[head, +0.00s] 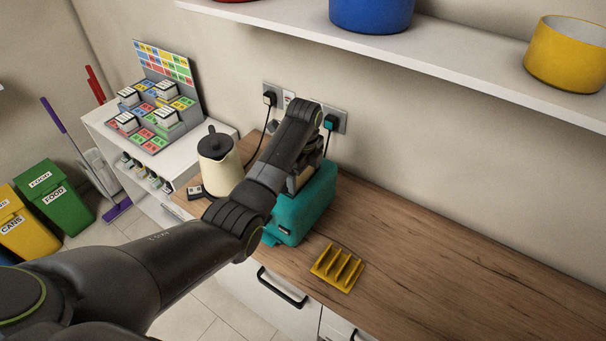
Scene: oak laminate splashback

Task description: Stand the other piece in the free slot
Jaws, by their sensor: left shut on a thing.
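A teal toaster (318,203) stands on the wooden counter against the wall. My left arm reaches over it, and my left gripper (303,172) points down at its top. The gripper is shut on a tan, bread-like piece (297,183), of which only a small part shows. The arm hides most of the toaster's top, so I cannot tell whether the piece is inside a slot or just above it. A yellow rack (337,268) with upright dividers stands at the counter's front edge; I see no piece in it. My right gripper is out of view.
A cream kettle (220,172) with a black lid stands left of the toaster. Wall sockets (334,120) with plugs and cords are behind. A white shelf (440,62) with pots hangs above. The counter (450,290) right of the rack is clear.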

